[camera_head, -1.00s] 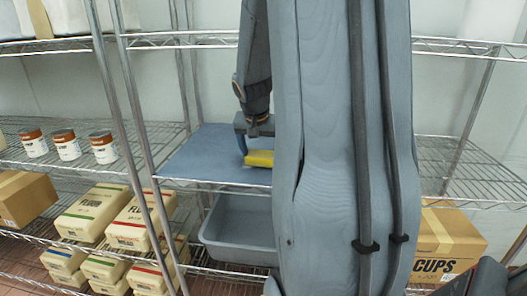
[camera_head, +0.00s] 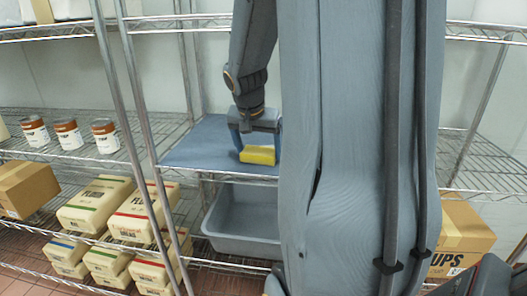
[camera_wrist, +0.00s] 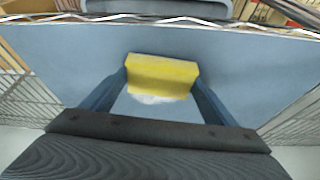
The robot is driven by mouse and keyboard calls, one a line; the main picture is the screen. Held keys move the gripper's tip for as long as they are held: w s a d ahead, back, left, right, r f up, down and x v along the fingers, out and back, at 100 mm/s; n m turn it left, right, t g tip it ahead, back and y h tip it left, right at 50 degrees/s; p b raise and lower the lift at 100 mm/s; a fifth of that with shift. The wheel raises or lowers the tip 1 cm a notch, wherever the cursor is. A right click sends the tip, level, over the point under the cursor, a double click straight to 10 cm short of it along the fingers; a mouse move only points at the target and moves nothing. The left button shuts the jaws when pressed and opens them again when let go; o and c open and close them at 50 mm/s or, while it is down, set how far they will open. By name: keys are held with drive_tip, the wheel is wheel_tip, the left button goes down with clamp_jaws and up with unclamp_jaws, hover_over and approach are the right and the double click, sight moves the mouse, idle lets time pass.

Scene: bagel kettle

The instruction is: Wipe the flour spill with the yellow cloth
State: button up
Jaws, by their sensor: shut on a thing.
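The yellow cloth (camera_head: 258,155) is a small folded block at the blue-grey shelf mat, and it also shows in the wrist view (camera_wrist: 163,76). My gripper (camera_head: 254,150) is shut on the cloth, with one blue finger on each side of it in the wrist view (camera_wrist: 162,85). The flour spill (camera_wrist: 150,99) shows as a white patch right beside the cloth's lower edge in the wrist view. Part of it may be hidden under the cloth. In the head view I cannot make out the flour.
The blue-grey mat (camera_head: 200,148) covers this part of the wire shelf. A grey bin (camera_head: 240,222) sits on the shelf below. Cans (camera_head: 69,137), flour bags (camera_head: 95,203) and cardboard boxes (camera_head: 462,235) stand on the shelves. My arm blocks the middle of the head view.

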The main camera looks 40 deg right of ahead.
sight(260, 147)
drive_tip(key=shift+w+d+f, duration=0.15)
drive_tip(key=shift+w+d, duration=2.2)
drive_tip(key=shift+d, duration=0.25)
drive_tip(key=shift+w+d+r+p, duration=0.2)
drive_tip(key=shift+w+d+p, duration=0.15)
drive_tip(key=shift+w+d, duration=0.65)
drive_tip(key=shift+d+r, duration=0.2)
drive_tip(key=shift+w, duration=0.1)
drive_tip(key=shift+f, duration=0.1)
drive_tip(key=shift+s+a+f, duration=0.2)
drive_tip(key=shift+s+f, duration=0.05)
drive_tip(key=shift+s, duration=0.05)
drive_tip(key=shift+s+a+f+b, duration=0.15)
drive_tip(key=shift+s+a+b, duration=0.15)
drive_tip(key=shift+s+a, duration=0.3)
drive_tip(key=shift+s+a+f+b, duration=0.1)
drive_tip(key=shift+s+a+b, duration=0.2)
drive_tip(key=shift+a, duration=0.35)
drive_tip(key=shift+s+a, duration=1.25)
drive_tip(key=shift+a, duration=0.05)
